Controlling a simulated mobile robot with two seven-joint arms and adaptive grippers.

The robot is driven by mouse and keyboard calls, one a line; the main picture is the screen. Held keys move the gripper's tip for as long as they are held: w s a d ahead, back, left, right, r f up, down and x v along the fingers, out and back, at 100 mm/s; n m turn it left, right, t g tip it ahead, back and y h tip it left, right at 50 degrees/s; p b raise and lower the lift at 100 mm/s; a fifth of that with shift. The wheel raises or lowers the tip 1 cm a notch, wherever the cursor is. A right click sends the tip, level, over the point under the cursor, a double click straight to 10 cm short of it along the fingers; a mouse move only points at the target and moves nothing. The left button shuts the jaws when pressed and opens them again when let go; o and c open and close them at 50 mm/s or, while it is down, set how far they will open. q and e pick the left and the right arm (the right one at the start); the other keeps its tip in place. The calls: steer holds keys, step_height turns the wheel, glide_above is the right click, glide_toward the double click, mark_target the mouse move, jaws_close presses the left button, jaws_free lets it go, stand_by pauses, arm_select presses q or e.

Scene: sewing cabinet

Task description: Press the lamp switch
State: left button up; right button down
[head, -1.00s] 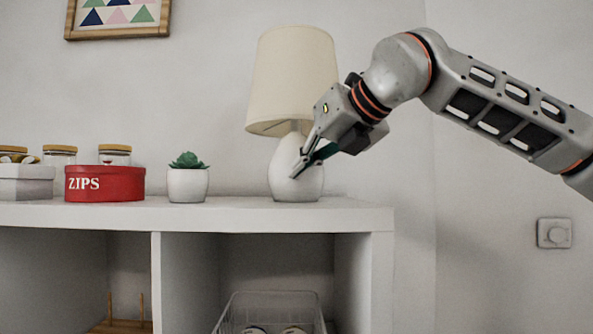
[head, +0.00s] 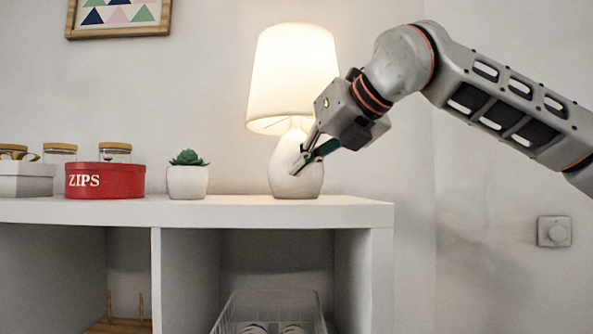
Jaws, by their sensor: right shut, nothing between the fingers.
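The table lamp (head: 283,185) stands upright on the right part of the white cabinet top. It has a white rounded base and a cream shade (head: 291,75), and the shade is glowing. My right gripper (head: 297,170) is shut and empty, with its fingertips in front of the lamp base. The fingertips look at or very near the base; I cannot tell if they touch it. I cannot make out the switch, which may be hidden behind the fingers. My left gripper is not in view.
A potted succulent (head: 187,182) stands left of the lamp. Further left are a red ZIPS tin (head: 105,181), a light grey box (head: 27,180) and glass jars. A wire basket (head: 270,308) sits in the cubby below.

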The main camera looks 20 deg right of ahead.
steer(key=shift+s+a+b, duration=0.2)
steer(key=shift+s+b, duration=0.15)
steer(key=shift+s, duration=0.3)
steer(key=shift+s+a+b, duration=0.2)
steer(key=shift+s+b, duration=0.15)
steer(key=shift+s, duration=0.35)
steer(key=shift+s+a+b, duration=0.2)
steer(key=shift+s+b, duration=0.15)
steer(key=shift+s, duration=0.3)
steer(key=shift+s+a, duration=0.25)
steer(key=shift+s, duration=0.65)
